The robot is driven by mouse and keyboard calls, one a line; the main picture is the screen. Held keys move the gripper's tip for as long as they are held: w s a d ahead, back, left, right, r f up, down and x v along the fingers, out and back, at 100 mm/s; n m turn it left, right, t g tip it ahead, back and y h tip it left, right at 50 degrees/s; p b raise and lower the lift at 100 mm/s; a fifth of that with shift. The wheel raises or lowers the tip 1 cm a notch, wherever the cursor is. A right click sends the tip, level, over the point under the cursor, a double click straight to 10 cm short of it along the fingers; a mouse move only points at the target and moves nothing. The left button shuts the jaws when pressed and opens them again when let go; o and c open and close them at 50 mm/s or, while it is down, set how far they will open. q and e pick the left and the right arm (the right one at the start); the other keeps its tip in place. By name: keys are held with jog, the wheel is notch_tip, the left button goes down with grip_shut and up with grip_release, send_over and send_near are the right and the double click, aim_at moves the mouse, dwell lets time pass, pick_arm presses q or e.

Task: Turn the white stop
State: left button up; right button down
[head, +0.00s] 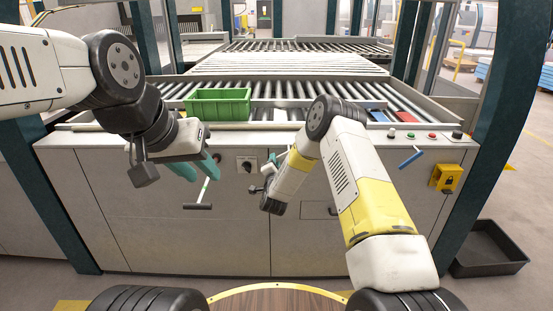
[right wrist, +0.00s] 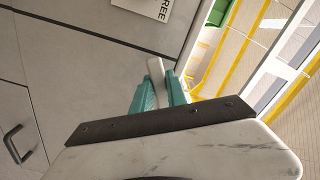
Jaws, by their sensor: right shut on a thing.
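The white stop (right wrist: 155,72) is a pale rounded bar standing out from the grey cabinet front. In the right wrist view it lies between the teal fingers of my right gripper (right wrist: 159,92), which is shut on it. In the head view my right gripper (head: 271,163) is at the cabinet front, mostly hidden by its own wrist, and I cannot make out the stop there. My left gripper (head: 196,168) is open and empty in front of the cabinet, its teal fingers apart, above a dark T-handle (head: 198,206).
A black rotary switch (head: 246,165) is left of my right gripper. A green crate (head: 218,104) sits on the rollers behind. A blue handle (head: 411,158) and a yellow padlock box (head: 447,178) are on the right. A black tray (head: 488,250) lies on the floor.

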jog(key=r+m, duration=0.1)
jog(key=m, duration=0.1)
jog(key=r+m, duration=0.1)
jog(key=shift+a+m, duration=0.3)
jog(key=shift+m, duration=0.1)
jog(key=r+m, duration=0.1)
jog(key=m, duration=0.1)
jog(key=shift+a+r+m, duration=0.1)
jog(key=shift+r+m, duration=0.1)
jog(key=shift+m, duration=0.1)
jog(key=m, duration=0.1)
jog(key=r+m, duration=0.1)
jog(key=shift+r+m, duration=0.3)
jog(key=shift+m, duration=0.1)
jog(key=m, duration=0.1)
jog(key=r+m, duration=0.1)
jog(key=shift+d+r+m, duration=0.15)
jog(key=shift+d+m, duration=0.15)
jog(key=shift+d, duration=0.1)
jog(key=shift+d+r+m, duration=0.25)
jog(key=shift+r+m, duration=0.15)
jog(key=shift+m, duration=0.45)
jog(key=shift+d+r+m, duration=0.25)
jog(key=shift+r+m, duration=0.1)
jog(key=shift+m, duration=0.5)
jog(key=c, duration=1.3)
grip_release()
jog(key=shift+r, duration=0.1)
